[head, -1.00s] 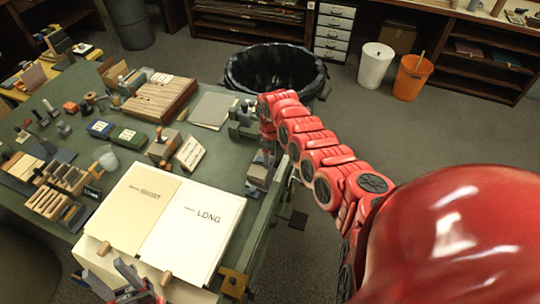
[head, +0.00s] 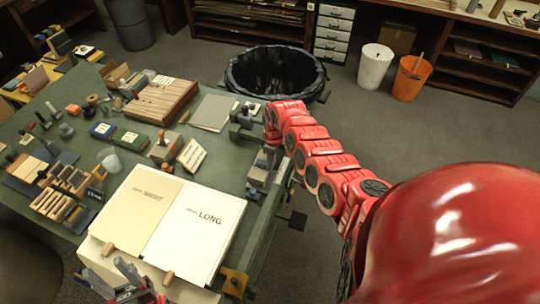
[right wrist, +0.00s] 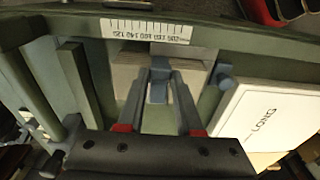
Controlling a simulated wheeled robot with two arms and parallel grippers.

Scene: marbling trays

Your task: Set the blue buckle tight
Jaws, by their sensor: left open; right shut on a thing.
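A blue-grey piece (right wrist: 158,92), which looks like the buckle, sits between the fingertips of my right gripper (right wrist: 160,100) in the right wrist view. The gripper is shut on it, below a white scale strip (right wrist: 150,30) with printed numbers. How tight it sits I cannot tell. In the head view my right gripper (head: 266,158) is at the green table's right edge, and the buckle is too small or hidden to make out there. My left gripper (head: 124,280) is open and empty at the bottom left, in front of the sheets.
Two pale sheets, one marked LONG (head: 195,235), lie on the green table (head: 225,165) left of my right gripper. Stamps, blocks and wooden trays (head: 160,100) crowd the table's left and back.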

